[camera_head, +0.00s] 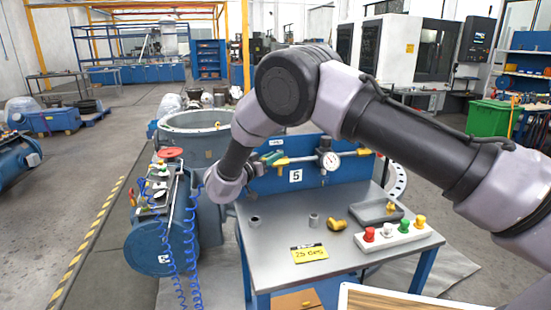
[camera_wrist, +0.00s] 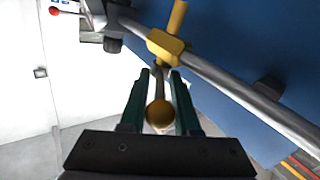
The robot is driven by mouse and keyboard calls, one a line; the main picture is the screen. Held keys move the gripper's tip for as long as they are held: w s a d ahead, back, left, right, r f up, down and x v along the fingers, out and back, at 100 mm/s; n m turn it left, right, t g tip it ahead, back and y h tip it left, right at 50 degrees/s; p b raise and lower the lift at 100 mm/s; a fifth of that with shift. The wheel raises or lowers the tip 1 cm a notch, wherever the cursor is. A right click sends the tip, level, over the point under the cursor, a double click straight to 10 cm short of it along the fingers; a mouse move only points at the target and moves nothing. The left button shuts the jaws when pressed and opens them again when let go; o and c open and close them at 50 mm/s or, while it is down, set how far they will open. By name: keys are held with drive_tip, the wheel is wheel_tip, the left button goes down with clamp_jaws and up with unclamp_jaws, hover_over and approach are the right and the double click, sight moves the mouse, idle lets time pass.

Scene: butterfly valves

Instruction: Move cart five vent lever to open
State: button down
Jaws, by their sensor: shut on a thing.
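The cart (camera_head: 340,250) has a blue back panel (camera_head: 262,183) with a white number 5 plate (camera_head: 296,176). A pipe with a round gauge (camera_head: 330,160) and yellow fittings runs along the panel's top. In the wrist view, a yellow valve body (camera_wrist: 168,46) sits on the grey pipe (camera_wrist: 235,85). A thin lever with a brass ball end (camera_wrist: 159,114) reaches from it towards my wrist. My gripper (camera_wrist: 160,77), with dark green fingers, is shut on this lever; the ball lies between the fingers. In the head view, my gripper (camera_head: 272,158) is at the pipe's left part, partly hidden by my arm.
On the cart top lie metal fittings (camera_head: 314,220), a grey tray (camera_head: 376,212), a button box (camera_head: 392,235) and a yellow sign (camera_head: 309,254). A blue machine with coiled hoses (camera_head: 165,225) stands at the left. A large grey flanged body (camera_head: 195,135) stands behind.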

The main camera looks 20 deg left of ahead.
drive_tip(key=shift+a+m+g+h, duration=0.25)
drive_tip(key=shift+m+g+h, duration=0.25)
drive_tip(key=shift+m+h, duration=0.4)
drive_tip(key=shift+w+h, duration=0.1)
drive_tip(key=shift+h, duration=0.2)
drive_tip(key=c, duration=0.9)
unclamp_jaws()
drive_tip(key=v, duration=1)
drive_tip(key=shift+s+a, duration=0.2)
drive_tip(key=shift+s, duration=0.15)
